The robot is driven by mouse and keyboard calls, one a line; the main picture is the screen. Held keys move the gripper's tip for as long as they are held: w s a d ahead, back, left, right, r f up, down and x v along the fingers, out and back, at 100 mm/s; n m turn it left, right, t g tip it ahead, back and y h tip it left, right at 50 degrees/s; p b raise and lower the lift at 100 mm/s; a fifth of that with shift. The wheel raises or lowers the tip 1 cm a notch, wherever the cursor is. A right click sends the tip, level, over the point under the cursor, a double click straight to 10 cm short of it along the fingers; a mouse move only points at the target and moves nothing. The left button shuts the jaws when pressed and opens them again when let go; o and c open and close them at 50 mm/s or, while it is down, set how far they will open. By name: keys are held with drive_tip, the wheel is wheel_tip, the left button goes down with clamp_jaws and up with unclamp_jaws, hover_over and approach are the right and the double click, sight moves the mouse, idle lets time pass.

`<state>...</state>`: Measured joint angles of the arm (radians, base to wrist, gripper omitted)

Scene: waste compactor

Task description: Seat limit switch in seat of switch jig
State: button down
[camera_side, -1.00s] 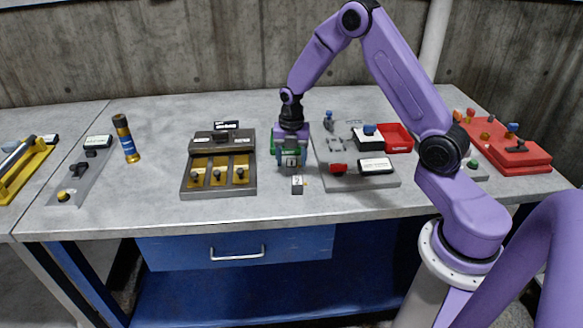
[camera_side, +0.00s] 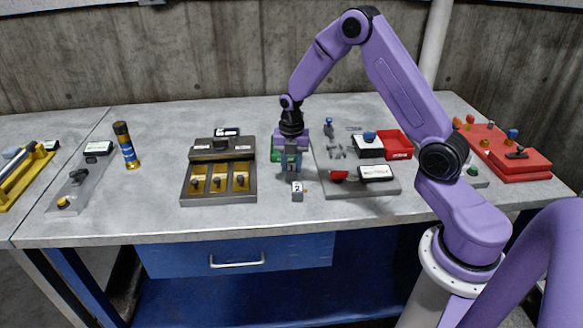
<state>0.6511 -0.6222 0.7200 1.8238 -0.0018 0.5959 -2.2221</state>
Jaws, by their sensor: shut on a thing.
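My gripper (camera_side: 291,160) points down over the middle of the table, between the dark tray and the grey board. Its jaws are shut on a small grey block, which I take to be the limit switch (camera_side: 292,168); the gripper hides much of it. A small white and grey block marked 2 (camera_side: 297,190) stands on the table just in front of it. Green parts (camera_side: 276,152) show behind and beside the gripper; I cannot tell whether they belong to the switch jig. The jig's seat is not visible, and I cannot tell whether the held block touches anything below.
A dark tray with yellow bays (camera_side: 220,197) stands to the left. A grey board (camera_side: 345,188) with a red switch and a red bin (camera_side: 398,145) lies to the right. The front strip of table is clear.

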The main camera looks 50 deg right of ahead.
wheel_tip(320, 180, up, 2)
drive_tip(key=shift+r, duration=0.2)
drive_tip(key=s+a+r, duration=0.3)
drive_tip(key=s+r, duration=0.7)
drive_tip(key=s, duration=0.3)
drive_tip(key=s+d+r+n, duration=0.1)
drive_tip(key=s+d, duration=0.1)
drive_tip(key=d, duration=0.4)
drive_tip(key=s+d+r+n, duration=0.1)
drive_tip(key=s+d, duration=0.1)
drive_tip(key=d, duration=0.5)
drive_tip(key=w+d+f, duration=0.2)
drive_tip(key=w, duration=0.1)
drive_tip(key=w+d+f, duration=0.2)
drive_tip(key=w+f, duration=0.1)
drive_tip(key=w, duration=0.1)
drive_tip(key=w+d+f, duration=0.2)
drive_tip(key=w+f, duration=0.1)
drive_tip(key=w, duration=0.1)
drive_tip(key=shift+w+d, duration=0.1)
drive_tip(key=shift+w+d+f, duration=0.3)
drive_tip(key=shift+w+f, duration=0.15)
drive_tip(key=shift+f, duration=0.15)
drive_tip(key=shift+w+f, duration=0.15)
drive_tip(key=shift+f, duration=1.5)
drive_tip(key=shift+f, duration=0.1)
